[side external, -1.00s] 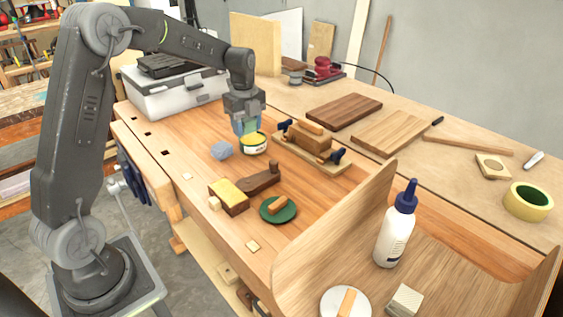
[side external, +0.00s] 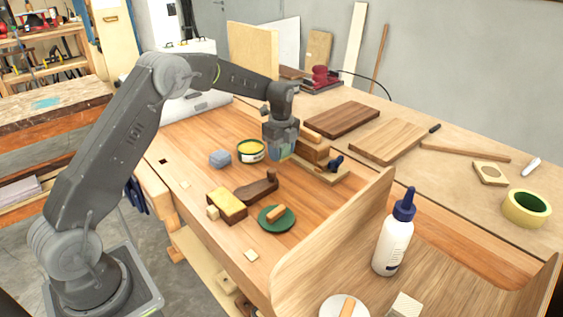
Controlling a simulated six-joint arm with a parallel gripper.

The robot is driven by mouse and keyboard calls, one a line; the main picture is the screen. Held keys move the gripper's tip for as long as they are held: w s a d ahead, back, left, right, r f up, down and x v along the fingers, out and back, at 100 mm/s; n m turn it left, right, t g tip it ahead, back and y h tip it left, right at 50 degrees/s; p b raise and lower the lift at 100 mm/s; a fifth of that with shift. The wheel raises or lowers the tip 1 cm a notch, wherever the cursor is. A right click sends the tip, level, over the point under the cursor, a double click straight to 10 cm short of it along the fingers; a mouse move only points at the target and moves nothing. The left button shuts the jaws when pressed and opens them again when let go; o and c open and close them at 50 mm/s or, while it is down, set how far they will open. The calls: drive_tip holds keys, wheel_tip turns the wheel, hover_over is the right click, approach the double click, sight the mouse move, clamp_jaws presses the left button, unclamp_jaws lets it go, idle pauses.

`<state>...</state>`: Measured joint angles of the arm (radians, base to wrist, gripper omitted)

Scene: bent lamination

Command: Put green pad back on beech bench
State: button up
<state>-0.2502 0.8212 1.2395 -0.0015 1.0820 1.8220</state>
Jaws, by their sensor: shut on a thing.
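The green pad (side external: 264,224) is a flat round disc with a wooden handle on top. It lies on the beech bench (side external: 205,160), near its middle front. My gripper (side external: 280,156) is up and back from the pad, beside the wooden clamped block (side external: 315,153) and just right of the yellow-filled tin (side external: 250,151). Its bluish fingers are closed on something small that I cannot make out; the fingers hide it.
A raised wooden panel (side external: 330,235) and a glue bottle (side external: 392,245) stand to the right. Bare bench shows left of the pad.

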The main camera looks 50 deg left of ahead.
sight(282, 169)
drive_tip(key=shift+f, duration=2.05)
drive_tip(key=shift+f, duration=0.15)
drive_tip(key=o, duration=0.9)
drive_tip(key=shift+c, duration=0.2)
